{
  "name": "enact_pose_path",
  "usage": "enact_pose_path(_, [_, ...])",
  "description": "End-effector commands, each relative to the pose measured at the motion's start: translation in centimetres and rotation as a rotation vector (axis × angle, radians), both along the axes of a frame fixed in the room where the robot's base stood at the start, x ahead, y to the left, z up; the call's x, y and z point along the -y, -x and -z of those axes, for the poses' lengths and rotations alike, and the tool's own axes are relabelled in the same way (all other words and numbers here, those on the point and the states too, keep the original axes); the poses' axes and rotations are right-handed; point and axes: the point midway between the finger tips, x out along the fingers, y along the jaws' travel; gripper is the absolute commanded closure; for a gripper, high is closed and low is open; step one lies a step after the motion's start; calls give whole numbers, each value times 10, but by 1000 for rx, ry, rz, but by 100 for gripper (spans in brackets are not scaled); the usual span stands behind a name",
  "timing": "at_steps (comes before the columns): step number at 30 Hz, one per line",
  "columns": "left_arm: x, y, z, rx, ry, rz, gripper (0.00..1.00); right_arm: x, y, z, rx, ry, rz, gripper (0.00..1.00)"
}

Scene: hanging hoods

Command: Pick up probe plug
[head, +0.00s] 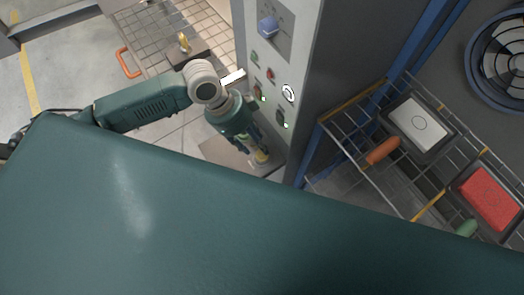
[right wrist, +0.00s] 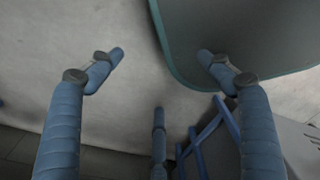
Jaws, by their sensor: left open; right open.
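My left gripper (head: 250,145) is open, pointing down beside the grey control cabinet. A small yellow piece (head: 262,157), perhaps the probe plug, shows right at its fingertips, above a flat plate (head: 225,153). I cannot tell whether the fingers touch it. Another yellow upright piece (head: 184,42) stands on a dark block on the wire rack at the upper left; I cannot tell which of the two is the plug. My right gripper (right wrist: 162,56) is open in the right wrist view, with nothing between its blue fingers.
A wire shelf (head: 360,170) at the right holds a white-topped tray (head: 418,122) and a red one (head: 489,196). A fan (head: 510,62) is at the far right.

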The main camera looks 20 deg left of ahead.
Motion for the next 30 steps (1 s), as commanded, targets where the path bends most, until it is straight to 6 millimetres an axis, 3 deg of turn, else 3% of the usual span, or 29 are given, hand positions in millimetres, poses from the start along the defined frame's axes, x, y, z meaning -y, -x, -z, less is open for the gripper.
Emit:
enact_pose_path(9, [14, -2, 41, -2, 1, 0, 58, 6, -27, -12, 39, 6, 1, 22])
enact_pose_path(17, [15, -2, 45, 0, -1, 0, 58, 11, -26, -12, 38, 11, 3, 22])
enact_pose_path(18, [15, -2, 45, 0, -1, 0, 60, 11, -26, -12, 37, 10, 3, 22])
enact_pose_path(24, [15, -2, 45, 0, 0, 0, 100, 11, -20, -12, 28, 11, 3, 22])
enact_pose_path(30, [15, -2, 45, 0, 0, 0, 100, 11, -17, -11, 24, 11, 3, 22])
